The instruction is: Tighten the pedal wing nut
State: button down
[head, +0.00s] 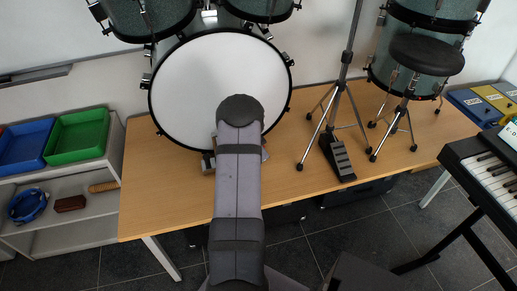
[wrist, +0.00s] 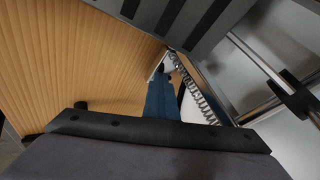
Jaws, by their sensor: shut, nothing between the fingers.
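The bass drum pedal (head: 208,162) stands at the foot of the bass drum (head: 222,85) in the head view, mostly hidden behind my arm. In the wrist view its grey slotted footboard (wrist: 165,18) crosses the top, with a coil spring (wrist: 195,88) and a metal rod on the right. My gripper (wrist: 164,78) shows as a narrow blue shape, shut and empty, pointing in beside the spring. I cannot tell whether it touches the pedal. I cannot make out the wing nut clearly; a small dark piece sits near the fingertips.
The wooden table (head: 160,190) carries the drum, a stand (head: 338,110) with a second pedal (head: 338,158), and a stool (head: 427,55). A keyboard (head: 490,170) is at the right. A shelf with a green tray (head: 78,137) is at the left. Tabletop left of the drum is clear.

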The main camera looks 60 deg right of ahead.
jog(key=shift+w+d+r, duration=0.15)
jog(key=shift+w+r, duration=0.15)
jog(key=shift+w, duration=0.1)
jog(key=shift+s+d+r+p, duration=0.15)
jog(key=shift+d+p, duration=0.1)
jog(key=shift+p, duration=0.2)
jog(key=shift+s+d, duration=0.3)
jog(key=shift+r, duration=0.1)
jog(key=shift+s+a+r+b, duration=0.1)
jog(key=shift+a+r+b, duration=0.1)
jog(key=shift+a+b, duration=0.15)
jog(key=shift+s+a+r+b, duration=0.1)
jog(key=shift+a+r+b, duration=0.1)
jog(key=shift+a+r, duration=0.3)
jog(key=shift+s+a+r+b, duration=0.1)
jog(key=shift+a+r+b, duration=0.05)
jog(key=shift+a, duration=0.5)
jog(key=s+a+b, duration=0.1)
jog(key=a+b, duration=0.1)
jog(key=a, duration=0.1)
jog(key=s+a+b, duration=0.1)
jog(key=a+b, duration=0.1)
jog(key=a, duration=0.2)
jog(key=s+a+b, duration=0.1)
jog(key=a+b, duration=0.1)
jog(key=a, duration=0.2)
jog(key=shift+s+a+f+b, duration=0.15)
jog(key=shift+s+a+b, duration=0.05)
jog(key=shift+s+b, duration=0.2)
